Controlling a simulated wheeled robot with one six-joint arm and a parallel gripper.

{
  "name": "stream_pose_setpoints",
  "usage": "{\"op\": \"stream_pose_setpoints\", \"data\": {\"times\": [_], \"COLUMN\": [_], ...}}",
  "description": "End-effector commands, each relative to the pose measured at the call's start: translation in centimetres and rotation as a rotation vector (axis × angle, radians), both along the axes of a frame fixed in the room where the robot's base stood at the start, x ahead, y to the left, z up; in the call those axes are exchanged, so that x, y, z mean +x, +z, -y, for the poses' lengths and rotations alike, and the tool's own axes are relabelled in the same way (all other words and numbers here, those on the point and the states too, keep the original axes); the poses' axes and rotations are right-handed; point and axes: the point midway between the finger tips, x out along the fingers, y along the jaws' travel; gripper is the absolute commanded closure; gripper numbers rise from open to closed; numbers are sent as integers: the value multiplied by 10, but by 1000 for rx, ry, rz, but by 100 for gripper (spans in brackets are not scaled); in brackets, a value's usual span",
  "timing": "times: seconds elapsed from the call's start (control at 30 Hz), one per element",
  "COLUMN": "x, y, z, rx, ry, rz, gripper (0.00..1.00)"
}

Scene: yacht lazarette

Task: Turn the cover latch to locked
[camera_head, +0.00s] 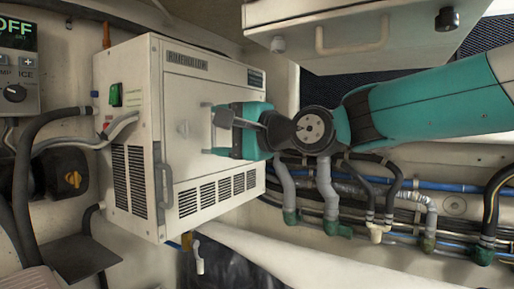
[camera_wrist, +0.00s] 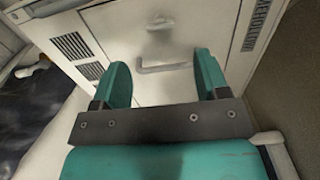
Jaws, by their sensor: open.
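The cover (camera_head: 187,88) is a pale panel on the front of a white box unit. A small grey latch (camera_head: 182,128) sits on it, and it also shows blurred in the wrist view (camera_wrist: 158,25); I cannot tell its turn position. A bar handle (camera_wrist: 163,69) on the cover lies nearer to my gripper than the latch. My gripper (camera_head: 213,134) is open and empty in front of the cover. In the wrist view its teal fingers (camera_wrist: 161,66) stand either side of the bar handle, with no contact visible. The gripper partly hides the handle in the head view.
Vent slots (camera_head: 218,193) run below the cover. A longer handle (camera_head: 163,188) stands at the unit's front left edge. A white cabinet (camera_head: 365,35) hangs above my arm. Hoses and pipes (camera_head: 400,190) run along the wall below it.

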Motion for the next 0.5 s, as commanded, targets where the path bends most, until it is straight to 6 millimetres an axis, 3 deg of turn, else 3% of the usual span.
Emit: {"op": "stream_pose_setpoints", "data": {"times": [0.03,0.2,0.5], "x": [-6,-25,-41], "y": [-4,-3,0], "z": [14,45,70], "rx": [2,1,0], "ry": [-4,-4,-1], "rz": [2,2,0], "gripper": [32,32,32]}}
